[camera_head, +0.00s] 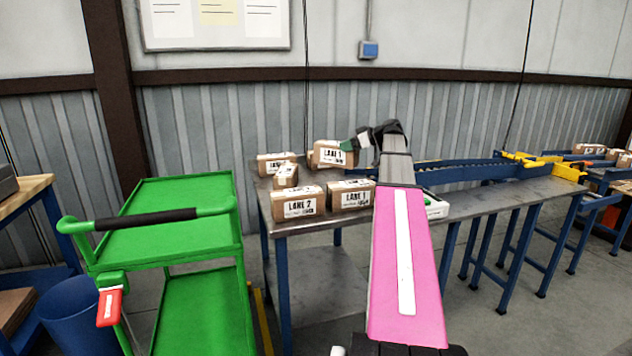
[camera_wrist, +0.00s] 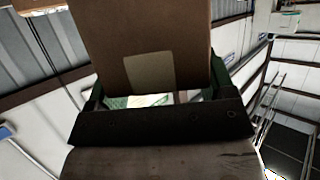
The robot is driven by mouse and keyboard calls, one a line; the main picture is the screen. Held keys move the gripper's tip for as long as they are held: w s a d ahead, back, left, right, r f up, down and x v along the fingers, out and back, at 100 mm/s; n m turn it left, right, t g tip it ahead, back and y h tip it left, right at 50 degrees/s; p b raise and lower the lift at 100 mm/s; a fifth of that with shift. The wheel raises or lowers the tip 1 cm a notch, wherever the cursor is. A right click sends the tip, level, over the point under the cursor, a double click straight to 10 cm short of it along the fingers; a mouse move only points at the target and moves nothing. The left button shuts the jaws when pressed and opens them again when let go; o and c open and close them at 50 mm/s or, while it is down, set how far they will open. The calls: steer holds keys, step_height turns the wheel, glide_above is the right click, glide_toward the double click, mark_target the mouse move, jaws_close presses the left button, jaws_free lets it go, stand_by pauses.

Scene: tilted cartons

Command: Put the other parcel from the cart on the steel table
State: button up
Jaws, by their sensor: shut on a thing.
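My gripper (camera_head: 349,146) is shut on a brown parcel (camera_head: 328,155) with a LANE 1 label, over the back of the steel table (camera_head: 485,198). The parcel is slightly tilted. I cannot tell whether it touches the table or a carton below it. In the wrist view the parcel (camera_wrist: 145,40) sits between the green fingers of my gripper (camera_wrist: 158,88), with a pale tape patch facing the camera. The green cart (camera_head: 165,240) stands at left, and its visible shelves are empty.
On the table's left end stand a LANE 2 carton (camera_head: 298,203), a LANE 1 carton (camera_head: 351,195), a small carton (camera_head: 285,176) and a rear carton (camera_head: 274,162). A white device (camera_head: 436,207) lies right of my arm. A blue conveyor (camera_head: 460,173) runs behind. The table's right part is clear.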

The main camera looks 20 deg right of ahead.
mark_target(349, 168)
step_height(349, 168, down, 10)
steer(key=shift+r, duration=0.15)
stand_by(0.4)
steer(key=o, duration=1.1)
steer(key=v, duration=1.2)
